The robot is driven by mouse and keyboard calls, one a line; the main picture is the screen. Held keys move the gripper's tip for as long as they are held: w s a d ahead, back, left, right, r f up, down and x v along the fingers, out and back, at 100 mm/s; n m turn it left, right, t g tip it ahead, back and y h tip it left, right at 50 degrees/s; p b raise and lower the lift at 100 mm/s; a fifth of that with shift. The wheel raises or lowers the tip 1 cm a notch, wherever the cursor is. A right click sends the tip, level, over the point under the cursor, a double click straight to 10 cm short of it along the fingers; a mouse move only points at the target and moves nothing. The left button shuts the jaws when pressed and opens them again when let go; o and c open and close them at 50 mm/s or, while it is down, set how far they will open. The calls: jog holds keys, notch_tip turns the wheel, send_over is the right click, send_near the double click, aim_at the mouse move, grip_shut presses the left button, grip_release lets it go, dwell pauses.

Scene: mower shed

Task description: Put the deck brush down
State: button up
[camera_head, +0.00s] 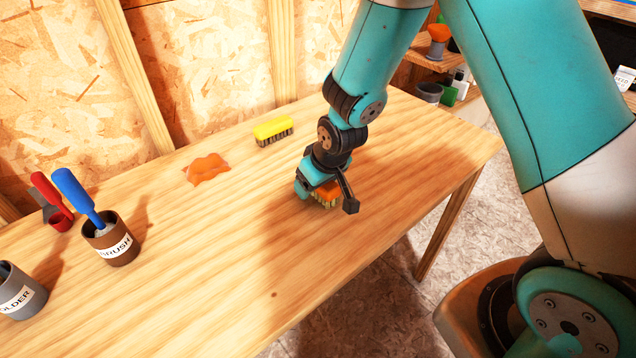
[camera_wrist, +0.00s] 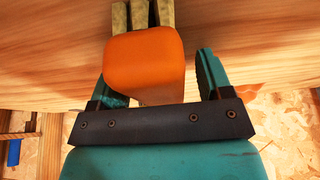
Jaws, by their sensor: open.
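The deck brush, which I take to be the one with an orange block (camera_head: 328,188) and pale bristles, is at the table top under my gripper (camera_head: 326,197). It looks bristles-down on the wood, though the contact is partly hidden. In the wrist view the orange block (camera_wrist: 145,65) lies between the teal fingers of my gripper (camera_wrist: 158,77), with pale bristle tufts beyond it. The fingers are open, with a clear gap on the right side; the block is close to the left finger. The wooden table (camera_head: 200,280) carries the brush near its right part.
A yellow brush (camera_head: 273,129) and a flat orange patch (camera_head: 206,168) lie behind. A brown labelled cup (camera_head: 111,243) holds a blue-handled tool; a grey cup (camera_head: 20,292) and red-handled tool (camera_head: 52,198) are at left. The table's front middle is clear.

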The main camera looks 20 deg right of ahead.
jog(key=shift+f, duration=0.1)
dwell(0.3)
jog(key=c, duration=1.1)
